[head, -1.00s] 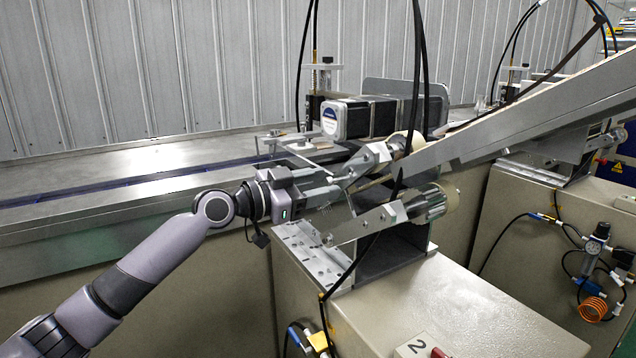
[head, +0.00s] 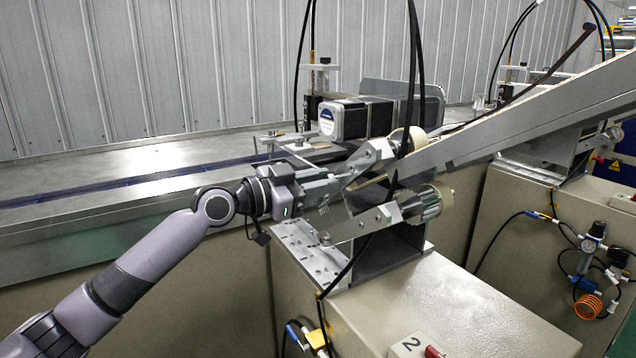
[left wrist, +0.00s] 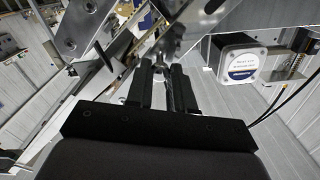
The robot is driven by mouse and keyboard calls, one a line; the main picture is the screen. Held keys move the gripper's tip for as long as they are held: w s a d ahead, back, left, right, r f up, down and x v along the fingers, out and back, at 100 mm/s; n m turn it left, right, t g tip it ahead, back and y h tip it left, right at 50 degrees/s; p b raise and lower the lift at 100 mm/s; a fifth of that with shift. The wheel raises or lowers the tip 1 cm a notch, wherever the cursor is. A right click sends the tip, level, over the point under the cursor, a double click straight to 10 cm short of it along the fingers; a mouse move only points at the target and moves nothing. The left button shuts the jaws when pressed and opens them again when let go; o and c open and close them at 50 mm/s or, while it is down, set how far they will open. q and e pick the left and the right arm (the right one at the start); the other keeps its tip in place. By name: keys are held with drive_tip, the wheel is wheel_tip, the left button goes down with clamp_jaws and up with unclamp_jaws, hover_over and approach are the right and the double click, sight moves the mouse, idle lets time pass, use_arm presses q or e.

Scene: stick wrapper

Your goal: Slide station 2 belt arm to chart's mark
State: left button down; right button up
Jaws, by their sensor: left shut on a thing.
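My left gripper (head: 338,186) reaches in from the left to the station 2 belt arm. The belt arm (head: 375,155) is a grey metal bracket with a pale roller at its end, beside the stepper motor. In the left wrist view the gripper's dark fingers (left wrist: 168,88) are closed together on a metal part of the arm (left wrist: 178,40). I see no chart or mark clearly. My right gripper is not in view.
A stepper motor (head: 345,121) stands behind the belt arm and also shows in the left wrist view (left wrist: 240,60). A sloping metal chute (head: 530,125) rises to the right. Black cables (head: 411,80) hang close to the arm. The cabinet top (head: 450,300) is mostly bare.

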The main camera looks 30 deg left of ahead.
use_arm(q)
drive_tip(key=c, duration=1)
unclamp_jaws()
drive_tip(key=shift+s+d+r, duration=0.15)
drive_tip(key=shift+d+r, duration=0.05)
drive_tip(key=shift+d, duration=0.05)
drive_tip(key=shift+a, duration=0.1)
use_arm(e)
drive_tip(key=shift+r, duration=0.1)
use_arm(q)
drive_tip(key=shift+b+v, duration=1.1)
drive_tip(key=shift+v, duration=2.45)
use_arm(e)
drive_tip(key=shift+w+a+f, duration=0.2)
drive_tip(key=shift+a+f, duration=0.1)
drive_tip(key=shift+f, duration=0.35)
use_arm(q)
drive_tip(key=shift+f, duration=0.1)
